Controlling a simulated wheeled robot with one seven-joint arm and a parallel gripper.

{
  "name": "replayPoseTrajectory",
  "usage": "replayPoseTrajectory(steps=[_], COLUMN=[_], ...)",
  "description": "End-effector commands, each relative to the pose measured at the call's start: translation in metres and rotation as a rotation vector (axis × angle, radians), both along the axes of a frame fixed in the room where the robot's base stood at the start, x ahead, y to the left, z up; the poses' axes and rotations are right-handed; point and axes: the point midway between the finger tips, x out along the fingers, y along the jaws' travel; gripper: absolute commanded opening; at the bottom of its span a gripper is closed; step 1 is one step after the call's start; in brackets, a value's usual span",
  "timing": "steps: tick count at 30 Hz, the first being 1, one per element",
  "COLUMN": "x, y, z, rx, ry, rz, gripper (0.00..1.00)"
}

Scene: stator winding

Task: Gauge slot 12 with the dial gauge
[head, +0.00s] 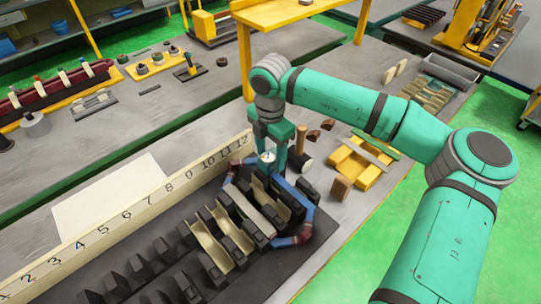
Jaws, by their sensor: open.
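The dark stator block (160,262) lies on the bench, with rows of black teeth and slots. A pale number board (130,208) runs along its far side, with 12 at its right end. The dial gauge (267,157), with a small white face, is at the block's far right end, near the 12. My gripper (273,156) is open and points down right at the gauge, its jaws beside it. I cannot tell whether the jaws touch the gauge. The gauge's lower end and the slot under it are hidden.
A blue and red-brown coil (310,213) loops around the teeth near the gauge. Pale liners (207,240) sit in several slots. A mallet (302,150), brown blocks (341,188) and a yellow tray (360,166) stand close on the right. A yellow frame (247,65) rises behind.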

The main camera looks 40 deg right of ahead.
Motion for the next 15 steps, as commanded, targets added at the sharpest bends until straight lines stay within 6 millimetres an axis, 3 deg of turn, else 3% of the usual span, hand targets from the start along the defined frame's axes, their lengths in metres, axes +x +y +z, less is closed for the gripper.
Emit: replayPoseTrajectory(steps=[9, 15], x=[0.0, 0.0], y=[-0.001, -0.001], z=[0.058, 0.087], rx=[-0.003, -0.003], ry=[-0.002, -0.001], rz=[0.0, -0.001], gripper=[0.54, 0.54])
